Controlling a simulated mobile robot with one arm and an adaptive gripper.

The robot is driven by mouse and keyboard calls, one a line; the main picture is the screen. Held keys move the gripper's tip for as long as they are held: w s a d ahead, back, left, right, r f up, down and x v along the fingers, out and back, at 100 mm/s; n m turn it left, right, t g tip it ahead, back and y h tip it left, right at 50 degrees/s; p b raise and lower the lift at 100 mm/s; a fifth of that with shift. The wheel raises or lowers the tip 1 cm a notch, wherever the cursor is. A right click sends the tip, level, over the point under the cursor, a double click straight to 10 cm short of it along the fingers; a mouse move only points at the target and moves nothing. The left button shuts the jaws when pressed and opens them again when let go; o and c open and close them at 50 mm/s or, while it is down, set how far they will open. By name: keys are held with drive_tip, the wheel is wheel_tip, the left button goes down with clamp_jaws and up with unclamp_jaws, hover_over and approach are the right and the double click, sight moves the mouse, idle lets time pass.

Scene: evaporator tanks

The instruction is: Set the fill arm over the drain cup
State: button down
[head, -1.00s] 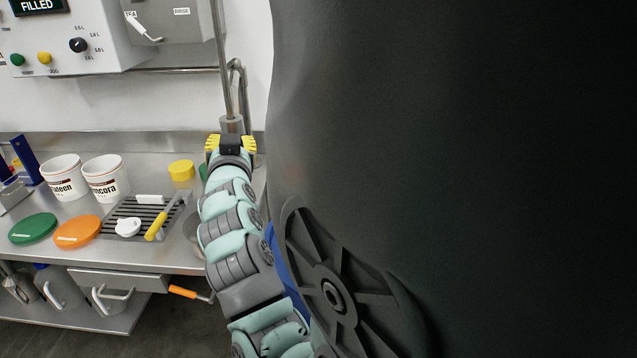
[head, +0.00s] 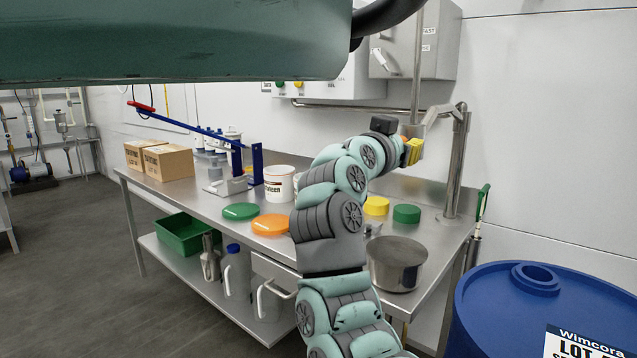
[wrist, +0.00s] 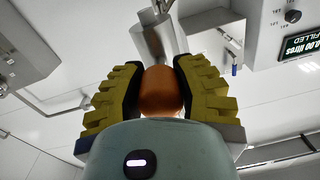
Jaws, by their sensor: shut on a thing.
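The fill arm (head: 440,112) is a bent metal pipe on a post at the right back of the counter. My gripper (head: 413,151) is at its left end, its yellow fingers beside the pipe's metal end. In the wrist view, my gripper (wrist: 160,88) is shut on an orange rounded knob (wrist: 161,92), with a metal cylinder (wrist: 155,42) just beyond it. A round metal vessel (head: 397,265) is at the counter's right front, below and in front of my gripper. I cannot tell whether it is the drain cup.
Orange (head: 270,224) and green (head: 240,211) lids and a white tub (head: 279,183) are further left. A blue drum (head: 545,310) stands at the right front. A grey-green body crosses the top left.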

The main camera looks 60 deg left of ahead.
drive_tip(key=shift+s+a+h+b, duration=0.3)
drive_tip(key=shift+a+b, duration=0.35)
drive_tip(key=shift+b, duration=0.3)
drive_tip(key=shift+w, duration=0.1)
drive_tip(key=c, duration=0.6)
unclamp_jaws()
drive_tip(key=v, duration=1.2)
